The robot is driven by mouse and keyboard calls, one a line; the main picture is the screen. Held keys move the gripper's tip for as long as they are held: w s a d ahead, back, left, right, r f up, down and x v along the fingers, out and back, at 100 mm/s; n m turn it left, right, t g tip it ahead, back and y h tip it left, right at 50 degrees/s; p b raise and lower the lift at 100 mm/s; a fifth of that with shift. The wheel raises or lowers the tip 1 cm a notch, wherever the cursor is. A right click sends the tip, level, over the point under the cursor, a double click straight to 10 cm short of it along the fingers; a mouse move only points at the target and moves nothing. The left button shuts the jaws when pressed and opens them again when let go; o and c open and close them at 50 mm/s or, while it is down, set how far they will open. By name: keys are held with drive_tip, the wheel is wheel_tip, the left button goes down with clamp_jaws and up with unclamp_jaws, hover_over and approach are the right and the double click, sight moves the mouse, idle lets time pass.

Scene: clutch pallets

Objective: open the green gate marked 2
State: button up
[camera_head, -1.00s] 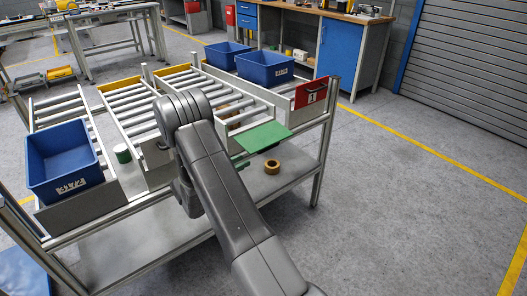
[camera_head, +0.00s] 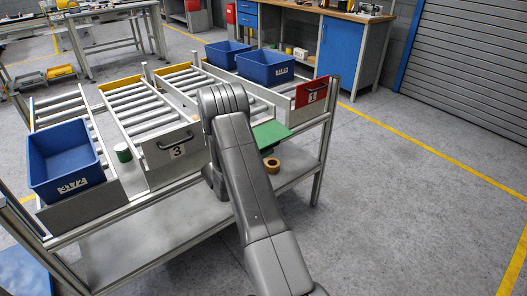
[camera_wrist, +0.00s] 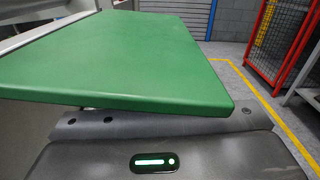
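The green gate (camera_head: 270,135) is a flat green panel at the front edge of the rack, between the gate marked 3 (camera_head: 177,147) and the red gate marked 1 (camera_head: 312,93). It sticks out nearly level, and my arm hides its left part. No number 2 or handle shows on it. In the wrist camera view the green gate (camera_wrist: 130,60) fills the upper middle, very close, its near edge over the far end of my gripper's grey body (camera_wrist: 160,145). The fingers are hidden, so I cannot tell whether they are open, shut or touching the gate.
Blue bins (camera_head: 66,160) stand on the rack's left and rear lanes. A brown ring (camera_head: 272,165) lies on the lower shelf and a green cylinder (camera_head: 123,152) sits by gate 3. The floor to the right is clear, up to a shutter (camera_head: 470,60).

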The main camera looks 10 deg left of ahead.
clamp_jaws()
drive_tip(key=shift+r, duration=0.1)
drive_tip(key=shift+s+d+r+b, duration=0.1)
drive_tip(key=shift+d+r+b, duration=0.05)
drive_tip(key=shift+r+b, duration=0.2)
drive_tip(key=shift+s+d+r+b, duration=0.1)
drive_tip(key=shift+r+b, duration=0.15)
drive_tip(key=shift+r, duration=0.15)
drive_tip(key=shift+o, duration=1.1)
unclamp_jaws()
drive_tip(key=v, duration=1.3)
drive_tip(key=shift+s+a, duration=0.25)
drive_tip(key=shift+s, duration=0.05)
